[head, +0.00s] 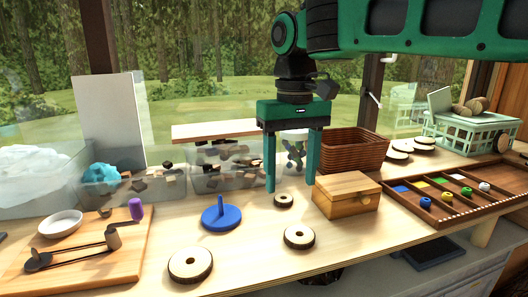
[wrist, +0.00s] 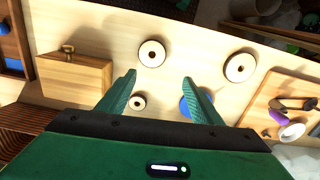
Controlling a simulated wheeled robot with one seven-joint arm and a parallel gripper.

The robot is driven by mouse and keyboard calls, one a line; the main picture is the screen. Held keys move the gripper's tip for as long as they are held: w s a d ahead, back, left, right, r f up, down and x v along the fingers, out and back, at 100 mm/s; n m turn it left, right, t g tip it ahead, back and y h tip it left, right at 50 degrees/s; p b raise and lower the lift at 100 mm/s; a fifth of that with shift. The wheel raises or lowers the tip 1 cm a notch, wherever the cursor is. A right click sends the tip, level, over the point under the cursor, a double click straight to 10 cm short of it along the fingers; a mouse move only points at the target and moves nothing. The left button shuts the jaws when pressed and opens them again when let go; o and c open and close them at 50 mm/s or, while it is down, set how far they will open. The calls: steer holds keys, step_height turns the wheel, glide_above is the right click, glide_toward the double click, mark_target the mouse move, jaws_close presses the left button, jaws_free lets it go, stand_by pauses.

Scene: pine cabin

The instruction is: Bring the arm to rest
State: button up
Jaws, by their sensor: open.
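My gripper (head: 291,188) is green and points down above the wooden counter (head: 245,262). Its two fingers are apart with nothing between them. In the wrist view, my gripper (wrist: 160,90) also shows open and empty. A small wood ring (head: 284,200) lies on the counter just below the fingers. A blue base with an upright peg (head: 221,216) stands to the left of the fingers. A closed wooden box (head: 346,198) is close on the right of the fingers.
Two larger wood rings (head: 190,265) (head: 299,237) lie near the front edge. A board (head: 85,250) with a white dish (head: 60,224) is at left. Clear bins (head: 222,172) and a wicker basket (head: 352,150) stand behind. A sectioned tray (head: 440,218) with coloured balls is at right.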

steer(key=s+d+f+m, duration=0.2)
steer(key=d+f+m, duration=0.15)
steer(key=d, duration=0.75)
steer(key=s+d+f+m, duration=0.25)
steer(key=d+f, duration=0.25)
steer(key=d, duration=0.6)
steer(key=s+d+f+m, duration=0.2)
steer(key=s+d+f, duration=0.4)
steer(key=s, duration=0.2)
steer(key=s+d+f+m, duration=0.2)
steer(key=s+d+f, duration=0.4)
steer(key=s, duration=0.3)
steer(key=shift+s+d+f, duration=0.2)
steer(key=shift+d, duration=0.5)
steer(key=shift+w+r, duration=0.2)
steer(key=shift+w, duration=0.45)
